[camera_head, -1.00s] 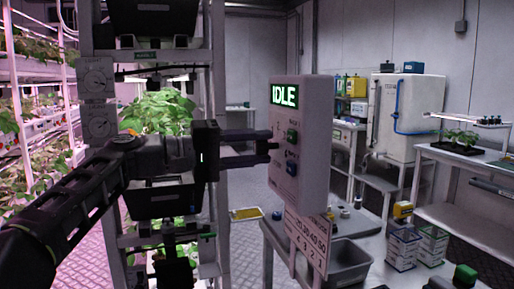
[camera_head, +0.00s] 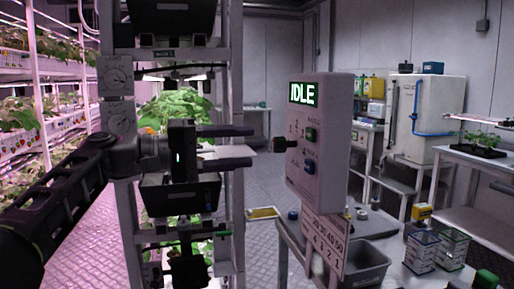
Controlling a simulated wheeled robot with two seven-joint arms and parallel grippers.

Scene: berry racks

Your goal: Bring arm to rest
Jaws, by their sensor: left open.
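My left gripper (camera_head: 226,147) is open and empty, with its two dark fingers pointing right, in front of the plant rack in the head view. Its arm comes in from the left edge. A control box (camera_head: 330,150) stands to the right of the fingers, with a clear gap between them. My right gripper is out of view.
The rack post (camera_head: 230,200) stands close behind my left gripper. A grey bin (camera_head: 361,265) and small clear boxes (camera_head: 421,250) sit on the table at lower right. A white cabinet (camera_head: 430,115) stands at the back right.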

